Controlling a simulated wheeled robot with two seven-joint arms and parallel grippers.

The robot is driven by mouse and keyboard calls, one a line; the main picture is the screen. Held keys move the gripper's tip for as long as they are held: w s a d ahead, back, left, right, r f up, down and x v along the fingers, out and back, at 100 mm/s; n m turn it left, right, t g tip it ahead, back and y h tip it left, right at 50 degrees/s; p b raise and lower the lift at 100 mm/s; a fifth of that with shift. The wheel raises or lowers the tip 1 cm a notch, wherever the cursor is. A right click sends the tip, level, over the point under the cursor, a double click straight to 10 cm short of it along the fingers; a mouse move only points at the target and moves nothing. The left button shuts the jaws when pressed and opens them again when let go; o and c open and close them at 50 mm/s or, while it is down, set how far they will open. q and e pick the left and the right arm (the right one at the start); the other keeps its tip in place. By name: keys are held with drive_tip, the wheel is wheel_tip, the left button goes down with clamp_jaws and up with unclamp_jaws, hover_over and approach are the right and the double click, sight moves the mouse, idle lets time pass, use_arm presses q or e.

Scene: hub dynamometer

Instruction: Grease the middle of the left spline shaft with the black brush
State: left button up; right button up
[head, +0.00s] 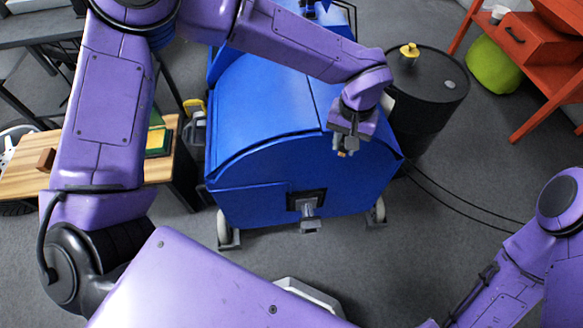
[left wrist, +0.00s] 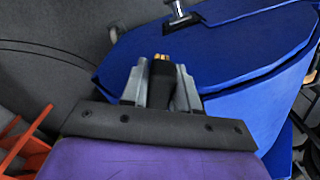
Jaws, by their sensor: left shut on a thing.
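My left gripper (head: 343,143) is shut on the black brush (left wrist: 160,84). In the left wrist view the brush's dark body sits between the two grey fingers, its tan tip (left wrist: 160,57) pointing away from the wrist. In the head view the brush shows only as a small tan tip below the fingers, in front of the blue machine's upper right side. A short grey spline shaft (head: 308,208) sticks out of a black plate on the machine's front, below and left of the gripper, apart from the brush. It also shows in the left wrist view (left wrist: 178,9). No second shaft is visible. My right gripper is out of view.
The blue machine (head: 255,165) stands on wheels in the middle. A black drum (head: 430,85) with a yellow item (head: 409,52) on top stands behind right. A wooden table (head: 25,180) is at left, an orange-red bench (head: 515,60) at right. Cables cross the floor right.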

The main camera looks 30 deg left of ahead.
use_arm(q)
drive_tip(key=a+f+n+b, duration=0.2)
drive_tip(key=f+b, duration=0.6)
drive_tip(key=f, duration=0.3)
drive_tip(key=s+a+f+n+b, duration=0.1)
drive_tip(key=f+n+b, duration=0.1)
drive_tip(key=f+b, duration=0.6)
drive_tip(key=s+a+f+n+b, duration=0.1)
drive_tip(key=a+f+n+b, duration=0.1)
drive_tip(key=f+b, duration=0.7)
drive_tip(key=shift+s+a+f, duration=0.15)
drive_tip(key=shift+f, duration=1.45)
drive_tip(key=shift+s+a+f, duration=0.1)
drive_tip(key=shift+a+f, duration=0.05)
drive_tip(key=shift+f, duration=2.7)
drive_tip(key=shift+p, duration=0.4)
drive_tip(key=shift+s+p, duration=0.1)
drive_tip(key=shift+p, duration=0.45)
